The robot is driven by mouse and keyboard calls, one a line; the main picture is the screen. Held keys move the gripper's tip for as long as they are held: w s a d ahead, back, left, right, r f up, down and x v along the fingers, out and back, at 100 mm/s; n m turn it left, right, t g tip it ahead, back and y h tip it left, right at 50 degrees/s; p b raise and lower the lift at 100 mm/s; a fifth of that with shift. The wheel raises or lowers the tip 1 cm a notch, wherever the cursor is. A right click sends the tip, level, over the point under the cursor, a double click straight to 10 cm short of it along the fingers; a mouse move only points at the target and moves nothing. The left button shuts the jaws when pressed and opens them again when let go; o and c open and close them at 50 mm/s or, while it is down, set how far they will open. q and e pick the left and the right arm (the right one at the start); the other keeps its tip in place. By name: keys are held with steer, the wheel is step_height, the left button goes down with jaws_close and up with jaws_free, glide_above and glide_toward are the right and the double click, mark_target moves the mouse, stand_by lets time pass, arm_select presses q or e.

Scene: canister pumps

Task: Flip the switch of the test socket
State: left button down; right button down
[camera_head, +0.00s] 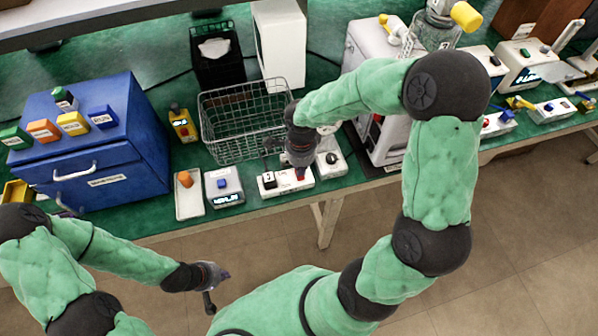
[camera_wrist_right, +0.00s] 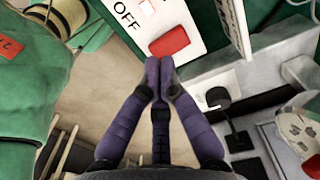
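The test socket (camera_head: 267,191) is a white strip at the front edge of the green bench, with a black plug (camera_head: 269,180) on its left part. In the right wrist view, its white face (camera_wrist_right: 193,14) carries a red switch (camera_wrist_right: 169,42) and the word OFF. My right gripper (camera_wrist_right: 160,68) has its fingertips together, with nothing between them. The tips are right at the near edge of the red switch; I cannot tell if they touch it. My left gripper (camera_head: 217,288) hangs in front of the bench, its fingers apart and empty.
A wire basket (camera_head: 240,122) stands behind the socket. A scale with a blue block (camera_head: 222,186) is to its left, and a white device with a black knob (camera_head: 331,162) to its right. A blue cabinet (camera_head: 95,150) fills the left.

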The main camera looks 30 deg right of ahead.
mark_target(301, 177)
steer(key=shift+f+b, duration=1.15)
steer(key=shift+b, duration=0.05)
stand_by(1.0)
steer(key=shift+r+p, duration=2.1)
steer(key=shift+r, duration=1.45)
